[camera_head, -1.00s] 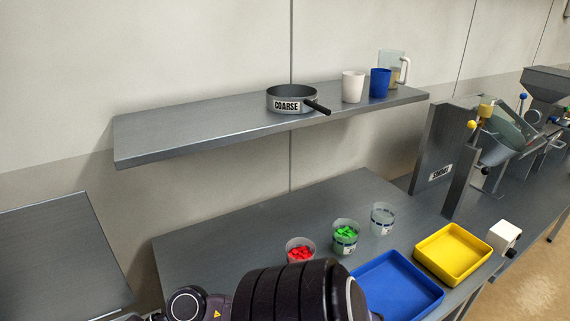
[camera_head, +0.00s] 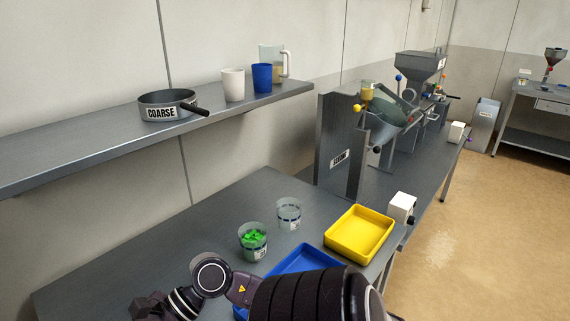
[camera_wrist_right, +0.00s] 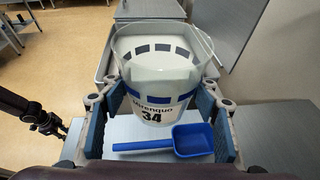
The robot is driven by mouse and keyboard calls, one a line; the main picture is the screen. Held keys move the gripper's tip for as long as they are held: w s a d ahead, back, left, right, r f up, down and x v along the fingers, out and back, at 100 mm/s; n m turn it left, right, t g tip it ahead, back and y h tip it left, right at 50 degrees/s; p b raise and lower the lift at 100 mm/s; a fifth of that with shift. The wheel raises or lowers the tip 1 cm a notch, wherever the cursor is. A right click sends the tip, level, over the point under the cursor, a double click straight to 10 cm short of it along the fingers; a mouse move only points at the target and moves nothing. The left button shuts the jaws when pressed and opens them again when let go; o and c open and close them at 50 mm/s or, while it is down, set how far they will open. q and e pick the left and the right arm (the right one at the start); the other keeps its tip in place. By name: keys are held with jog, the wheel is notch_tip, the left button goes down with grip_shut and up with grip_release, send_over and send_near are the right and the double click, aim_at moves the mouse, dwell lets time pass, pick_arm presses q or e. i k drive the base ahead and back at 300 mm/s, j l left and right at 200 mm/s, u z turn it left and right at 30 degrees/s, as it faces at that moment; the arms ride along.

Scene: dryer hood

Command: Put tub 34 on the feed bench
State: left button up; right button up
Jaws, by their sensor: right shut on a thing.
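I see no contents in the tub. In the head view tub 34 is not visible, and an arm of mine crosses the bottom edge.
A blue scoop (camera_wrist_right: 185,142) lies on a grey surface below the tub. The near bench (camera_head: 110,265) holds a tub of green pieces (camera_head: 253,240), a clear tub (camera_head: 288,213), a yellow tray (camera_head: 359,233) and a partly hidden blue tray (camera_head: 300,258). Open floor (camera_head: 480,220) lies right.

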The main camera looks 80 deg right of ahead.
aim_at(316, 204)
jog(key=k+l+z, duration=0.2)
jog(key=l+z, duration=0.3)
jog(key=l, duration=0.5)
jog(key=l+z, duration=0.5)
jog(key=l, duration=1.5)
